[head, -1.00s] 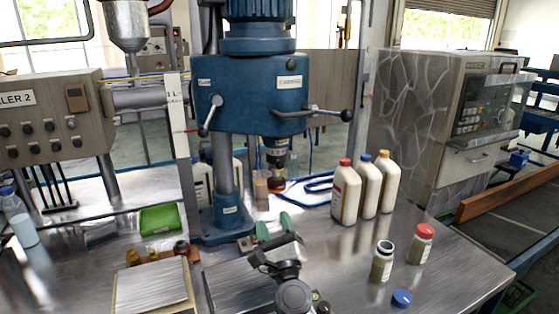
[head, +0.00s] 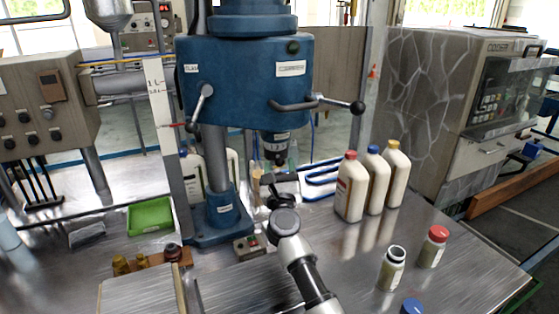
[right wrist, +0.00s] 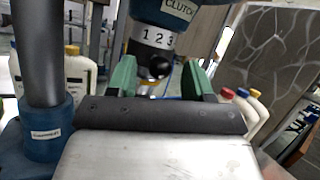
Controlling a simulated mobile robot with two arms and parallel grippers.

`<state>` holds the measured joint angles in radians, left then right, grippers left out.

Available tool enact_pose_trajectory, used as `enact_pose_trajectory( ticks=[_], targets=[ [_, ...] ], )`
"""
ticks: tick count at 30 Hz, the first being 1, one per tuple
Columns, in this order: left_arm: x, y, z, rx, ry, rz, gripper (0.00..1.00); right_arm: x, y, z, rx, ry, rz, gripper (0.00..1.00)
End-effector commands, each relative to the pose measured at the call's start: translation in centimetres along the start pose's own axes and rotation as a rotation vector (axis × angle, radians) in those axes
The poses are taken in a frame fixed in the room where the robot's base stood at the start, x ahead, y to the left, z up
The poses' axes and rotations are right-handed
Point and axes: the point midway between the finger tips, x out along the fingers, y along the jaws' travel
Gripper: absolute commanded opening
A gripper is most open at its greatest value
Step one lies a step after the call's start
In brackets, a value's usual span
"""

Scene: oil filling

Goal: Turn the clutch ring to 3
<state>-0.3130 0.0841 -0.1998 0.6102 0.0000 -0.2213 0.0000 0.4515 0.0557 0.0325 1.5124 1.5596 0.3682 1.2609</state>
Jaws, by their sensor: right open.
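The clutch ring (right wrist: 158,38) is a pale band marked 1 2 3 below the blue "CLUTCH" housing (right wrist: 178,10) in the right wrist view. In the head view the ring (head: 277,136) is small under the blue drill head (head: 245,85). A dark, rounded chuck (right wrist: 153,66) hangs below it. My right gripper (right wrist: 160,72) is open, with one green finger on each side of the chuck, below the ring. I cannot tell whether the fingers touch anything. In the head view my right gripper (head: 283,180) is just under the drill head. My left gripper is not in view.
A lever handle (head: 335,103) sticks out to the right. White bottles (head: 351,190) stand on the bench to the right. Two jars (head: 392,268) and a blue cap (head: 411,306) are at the front right.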

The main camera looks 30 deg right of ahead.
Motion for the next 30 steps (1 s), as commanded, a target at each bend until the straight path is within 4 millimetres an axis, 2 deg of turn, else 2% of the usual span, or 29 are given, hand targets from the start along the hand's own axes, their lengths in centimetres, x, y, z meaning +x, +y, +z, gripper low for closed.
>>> enact_pose_trajectory(
  ticks=[3,7,15,25,30],
  targets=[
    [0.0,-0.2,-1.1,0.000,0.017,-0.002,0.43,1.4,0.0,0.0,-0.002,-0.001,0.000,0.51],
    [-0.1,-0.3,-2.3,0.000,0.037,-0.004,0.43,2.0,0.0,0.0,-0.001,0.000,0.000,0.51],
    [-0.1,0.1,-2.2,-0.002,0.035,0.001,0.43,2.1,0.0,0.0,-0.001,0.000,0.001,0.51],
    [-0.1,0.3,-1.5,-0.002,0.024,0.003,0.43,2.1,0.0,0.0,-0.001,0.000,0.001,0.01],
    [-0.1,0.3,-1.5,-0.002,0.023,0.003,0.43,2.1,0.0,0.0,-0.001,0.000,0.001,0.00]
  ],
)
